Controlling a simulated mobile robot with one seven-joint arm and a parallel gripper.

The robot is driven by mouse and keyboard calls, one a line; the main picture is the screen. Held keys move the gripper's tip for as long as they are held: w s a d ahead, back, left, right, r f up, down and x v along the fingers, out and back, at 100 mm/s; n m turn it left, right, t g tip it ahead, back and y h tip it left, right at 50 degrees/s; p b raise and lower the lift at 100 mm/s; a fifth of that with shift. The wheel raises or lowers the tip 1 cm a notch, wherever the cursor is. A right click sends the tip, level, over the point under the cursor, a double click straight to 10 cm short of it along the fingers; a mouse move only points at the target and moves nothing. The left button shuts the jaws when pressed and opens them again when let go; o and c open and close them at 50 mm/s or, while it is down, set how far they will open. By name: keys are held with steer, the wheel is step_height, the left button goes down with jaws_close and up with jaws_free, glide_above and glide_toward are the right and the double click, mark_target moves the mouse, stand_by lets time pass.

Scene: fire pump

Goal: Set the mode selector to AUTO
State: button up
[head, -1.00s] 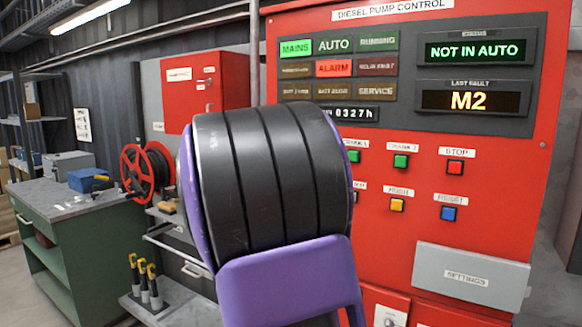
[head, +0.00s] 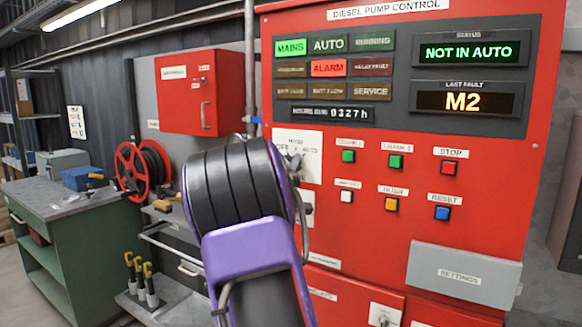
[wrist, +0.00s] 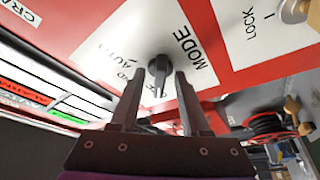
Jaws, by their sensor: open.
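The mode selector is a dark knob (wrist: 158,68) on a white plate (wrist: 135,38) marked MODE and AUTO, seen tilted in the wrist view. Its pointer end reaches down between my fingers, near a partly hidden label. My gripper (wrist: 161,78) is open, with one finger on each side of the knob; I cannot tell whether they touch it. In the head view the white plate (head: 311,167) shows beside my purple and black wrist, which hides much of it. The status display (head: 468,52) reads NOT IN AUTO.
The red pump panel (head: 400,270) carries several push buttons right of the selector, including a red STOP button (head: 449,168). A LOCK key switch (wrist: 295,10) sits near the selector. A grey SETTINGS box (head: 463,273) juts out below. A red hose reel (head: 130,168) stands left.

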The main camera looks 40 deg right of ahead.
jaws_close()
